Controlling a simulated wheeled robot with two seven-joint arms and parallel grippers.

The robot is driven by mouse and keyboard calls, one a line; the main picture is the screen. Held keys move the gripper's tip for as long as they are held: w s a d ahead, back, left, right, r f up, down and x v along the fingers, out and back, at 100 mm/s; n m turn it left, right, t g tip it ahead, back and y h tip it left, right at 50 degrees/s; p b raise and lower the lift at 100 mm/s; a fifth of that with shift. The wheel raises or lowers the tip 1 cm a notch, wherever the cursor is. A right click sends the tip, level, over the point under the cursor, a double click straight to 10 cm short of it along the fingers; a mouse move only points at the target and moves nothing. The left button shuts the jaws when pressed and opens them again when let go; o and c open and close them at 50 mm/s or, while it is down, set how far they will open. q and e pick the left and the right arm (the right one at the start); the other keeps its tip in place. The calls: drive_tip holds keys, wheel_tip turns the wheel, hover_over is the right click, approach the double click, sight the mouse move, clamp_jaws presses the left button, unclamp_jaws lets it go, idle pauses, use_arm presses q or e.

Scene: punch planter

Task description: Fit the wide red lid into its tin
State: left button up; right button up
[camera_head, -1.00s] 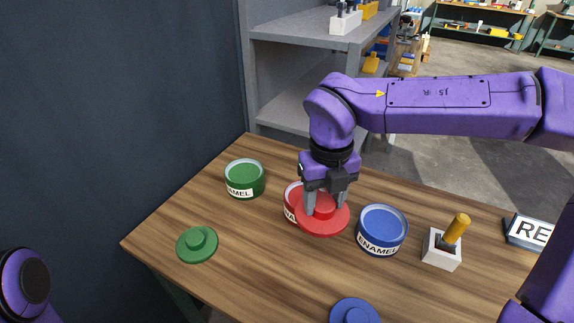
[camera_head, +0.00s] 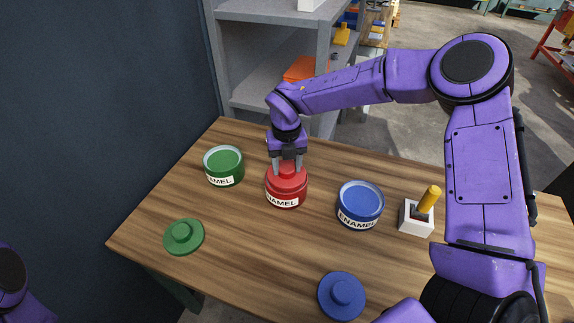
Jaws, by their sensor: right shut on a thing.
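The red tin (camera_head: 285,198) with an ENAMEL label stands on the table between the green and blue tins. The wide red lid (camera_head: 293,180) is over the tin's mouth and looks roughly level. From this angle I cannot tell whether it is seated inside the rim or resting on it. My right gripper (camera_head: 287,166) points down from above and is shut on the knob of the red lid. Its fingers hide part of the knob. Of my left arm, only a purple link shows at the lower left edge; its gripper is out of view.
An open green tin (camera_head: 224,168) stands left of the red tin, and an open blue tin (camera_head: 360,206) right of it. A green lid (camera_head: 184,236) and a blue lid (camera_head: 341,295) lie nearer the front. A white block with a yellow-handled tool (camera_head: 417,217) stands at right.

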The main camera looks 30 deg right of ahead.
sight(286, 167)
drive_tip(key=shift+w+f, duration=0.2)
drive_tip(key=shift+f, duration=0.6)
drive_tip(key=shift+s+f, duration=0.1)
drive_tip(key=shift+s, duration=0.05)
drive_tip(key=o, duration=1.1)
wheel_tip(286, 167, up, 12)
drive_tip(key=shift+r+b, duration=0.2)
drive_tip(key=shift+b, duration=0.2)
